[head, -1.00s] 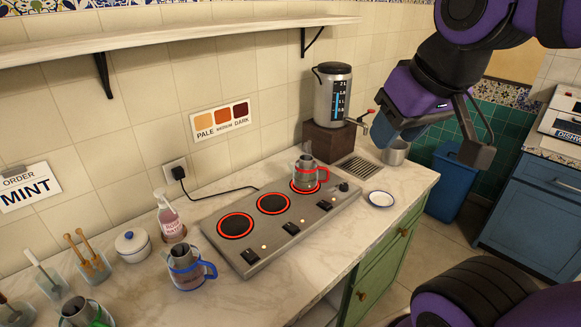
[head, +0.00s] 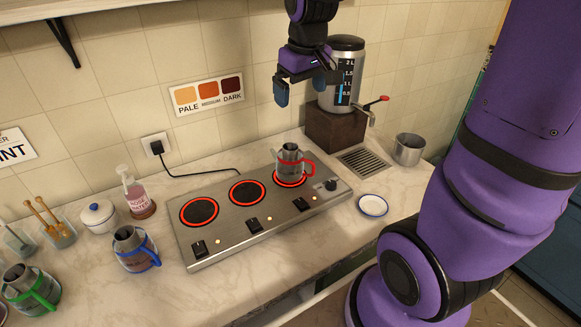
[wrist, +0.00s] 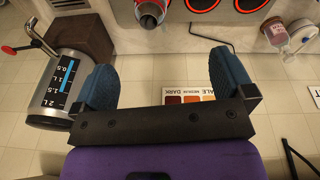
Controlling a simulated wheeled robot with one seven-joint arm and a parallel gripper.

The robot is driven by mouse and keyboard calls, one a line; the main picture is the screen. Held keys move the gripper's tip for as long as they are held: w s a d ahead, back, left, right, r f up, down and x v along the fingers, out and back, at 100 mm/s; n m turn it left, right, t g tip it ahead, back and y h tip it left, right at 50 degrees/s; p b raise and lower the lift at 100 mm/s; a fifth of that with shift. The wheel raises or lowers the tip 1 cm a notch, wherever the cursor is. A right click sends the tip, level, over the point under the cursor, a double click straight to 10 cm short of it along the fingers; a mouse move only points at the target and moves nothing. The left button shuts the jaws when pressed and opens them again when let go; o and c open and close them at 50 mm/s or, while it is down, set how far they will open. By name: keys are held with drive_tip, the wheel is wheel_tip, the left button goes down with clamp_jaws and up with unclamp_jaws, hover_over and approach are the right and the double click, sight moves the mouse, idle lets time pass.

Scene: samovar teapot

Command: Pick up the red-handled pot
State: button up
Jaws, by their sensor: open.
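The red-handled pot (head: 290,160) is a small grey metal pot with a red band and a red handle pointing right. It stands upright on the right-hand glowing burner of the hotplate (head: 225,240). In the wrist view the pot (wrist: 151,10) is cut by the top edge. My gripper (head: 301,97) is open and empty, above and behind the pot, near the wall. In the wrist view my gripper's blue fingers (wrist: 165,85) are wide apart with nothing between them.
The samovar (head: 343,75) with a red-levered tap stands on a brown block just right of my gripper. A blue-handled pot (head: 131,250), a green-handled pot (head: 28,290) and a syrup bottle (head: 137,195) stand left. A saucer (head: 373,206) and metal cup (head: 408,149) are right.

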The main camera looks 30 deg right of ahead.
drive_tip(key=g, duration=0.2)
approach(292, 157)
drive_tip(key=shift+n+y, duration=0.4)
drive_tip(key=shift+n, duration=0.1)
drive_tip(key=shift+w+d+f, duration=0.15)
drive_tip(key=shift+w+f, duration=0.1)
drive_tip(key=shift+f, duration=1.65)
drive_tip(key=shift+w+d+f, duration=0.15)
drive_tip(key=shift+w+f, duration=0.1)
drive_tip(key=shift+f, duration=1.6)
drive_tip(key=shift+w+d+f, duration=0.15)
drive_tip(key=shift+w+f, duration=0.1)
drive_tip(key=shift+f, duration=1.65)
drive_tip(key=c, duration=0.9)
